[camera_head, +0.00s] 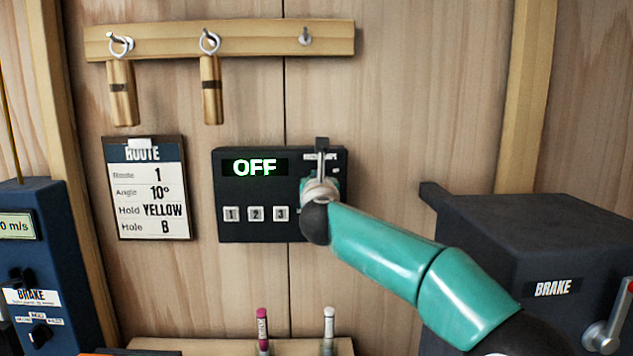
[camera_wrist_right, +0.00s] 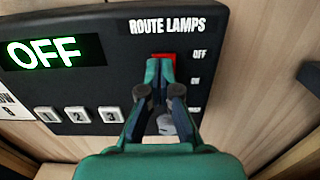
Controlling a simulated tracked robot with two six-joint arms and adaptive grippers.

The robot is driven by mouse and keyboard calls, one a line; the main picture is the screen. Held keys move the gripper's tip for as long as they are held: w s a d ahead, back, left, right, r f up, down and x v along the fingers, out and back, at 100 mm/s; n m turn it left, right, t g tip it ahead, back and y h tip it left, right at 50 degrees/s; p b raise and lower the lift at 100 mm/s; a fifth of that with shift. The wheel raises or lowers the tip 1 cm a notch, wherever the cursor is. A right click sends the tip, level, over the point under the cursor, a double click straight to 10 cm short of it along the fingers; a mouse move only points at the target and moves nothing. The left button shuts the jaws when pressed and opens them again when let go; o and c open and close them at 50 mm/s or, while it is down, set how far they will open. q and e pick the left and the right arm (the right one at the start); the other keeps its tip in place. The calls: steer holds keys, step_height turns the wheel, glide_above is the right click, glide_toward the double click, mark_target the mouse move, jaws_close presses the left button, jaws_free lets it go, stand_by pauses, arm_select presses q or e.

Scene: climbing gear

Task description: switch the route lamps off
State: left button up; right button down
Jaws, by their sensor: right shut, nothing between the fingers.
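The black route lamps panel (camera_head: 232,193) is mounted on the wooden wall, and its green display (camera_head: 254,167) reads OFF. Numbered white buttons (camera_head: 255,214) sit below the display. In the right wrist view the panel (camera_wrist_right: 100,22) carries the words ROUTE LAMPS, with an OFF mark beside a red patch (camera_wrist_right: 163,57). My right gripper (camera_wrist_right: 160,68) is shut and empty, its fingertips at the red patch; I cannot tell whether they touch. It also shows in front of the panel's right side in the head view (camera_head: 321,165). A lever or knob behind the fingers is mostly hidden. My left gripper is out of view.
A route card (camera_head: 146,188) hangs left of the panel. A peg rail (camera_head: 255,40) above holds two wooden tags. A dark brake box (camera_head: 530,235) stands at right, a blue unit (camera_head: 45,250) at left. Two pens (camera_head: 262,330) stand on the ledge below.

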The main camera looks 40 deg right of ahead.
steer(key=r+b+v, duration=0.2)
steer(key=b+v, duration=0.1)
steer(key=v, duration=1)
steer(key=shift+r+b, duration=0.25)
steer(key=shift+b, duration=0.05)
steer(key=shift+d+r, duration=0.1)
